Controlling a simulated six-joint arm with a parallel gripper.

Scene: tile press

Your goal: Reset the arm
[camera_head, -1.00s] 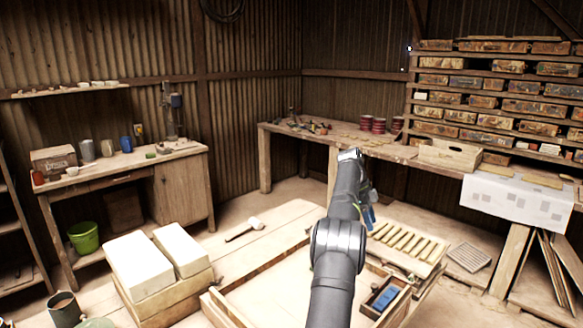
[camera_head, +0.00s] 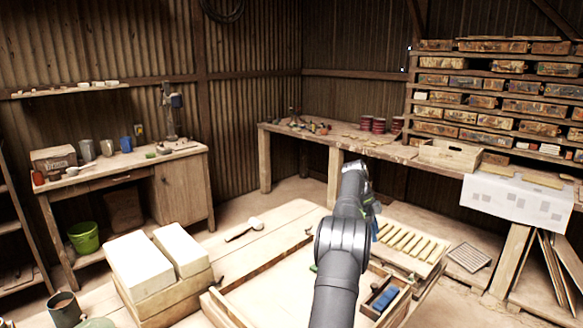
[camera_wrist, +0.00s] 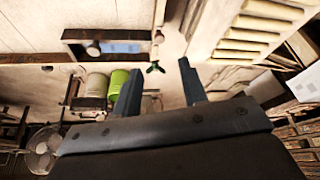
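My gripper (camera_wrist: 160,85) shows in the wrist view with its two dark fingers spread apart. Nothing sits between the fingertips. In the head view my arm rises from the bottom middle and hides the gripper's fingers. The slatted wooden rack (camera_head: 408,243) lies right of my arm, and it also shows at the top of the wrist view (camera_wrist: 245,35). A small wooden box (camera_head: 392,305) with a blue block (camera_head: 384,299) in it sits beside my arm. In the wrist view this box (camera_wrist: 72,36) is at upper left, apart from the fingers.
A wooden frame (camera_head: 226,310) lies on the worktable left of my arm.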

